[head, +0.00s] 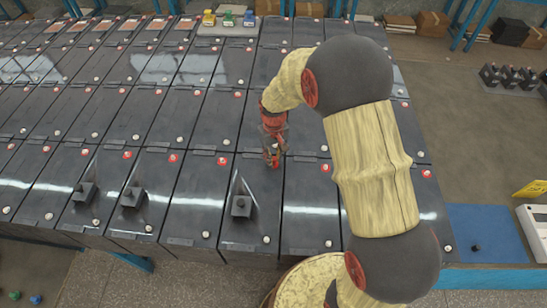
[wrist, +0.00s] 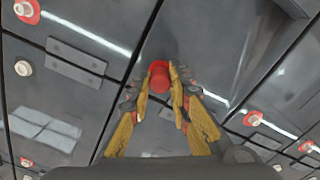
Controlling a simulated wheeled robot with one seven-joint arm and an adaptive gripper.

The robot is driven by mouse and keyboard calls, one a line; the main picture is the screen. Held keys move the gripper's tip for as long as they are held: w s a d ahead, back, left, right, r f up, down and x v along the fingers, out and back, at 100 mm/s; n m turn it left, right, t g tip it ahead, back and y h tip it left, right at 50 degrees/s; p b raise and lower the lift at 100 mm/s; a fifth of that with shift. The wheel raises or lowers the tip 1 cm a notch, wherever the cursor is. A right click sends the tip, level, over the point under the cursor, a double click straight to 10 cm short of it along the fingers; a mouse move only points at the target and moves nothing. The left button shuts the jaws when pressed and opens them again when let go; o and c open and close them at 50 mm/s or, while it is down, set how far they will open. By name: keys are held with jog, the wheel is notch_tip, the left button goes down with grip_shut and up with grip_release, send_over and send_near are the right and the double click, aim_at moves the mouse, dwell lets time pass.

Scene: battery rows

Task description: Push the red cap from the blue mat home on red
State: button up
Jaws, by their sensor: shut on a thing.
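The red cap (wrist: 158,76) is between the fingertips of my gripper (wrist: 162,88) in the wrist view. My gripper (head: 272,150) is shut on it, low over the row of dark battery cells in the head view. The cap (head: 274,161) shows there as a small red spot under the fingers. A red terminal ring shows partly around and behind the cap in the wrist view; the post is hidden. I cannot tell how far down the cap sits. The blue mat (head: 495,225) lies at the right, with one small black cap (head: 476,248) on it.
Dark cells with red-ringed (wrist: 254,118) and pale terminals (wrist: 23,68) surround the gripper. Several black caps with upright plates stand on nearby cells, one (head: 241,205) just front left. A white device (head: 535,225) and yellow sign stand at the right.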

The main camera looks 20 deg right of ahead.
jog(key=shift+f, duration=0.5)
dwell(0.6)
jog(key=o, duration=0.8)
jog(key=shift+o, duration=0.2)
jog(key=o, duration=0.4)
jog(key=shift+o, duration=0.4)
jog(key=shift+r, duration=0.1)
jog(key=shift+r+p, duration=1.95)
jog(key=shift+r, duration=1.5)
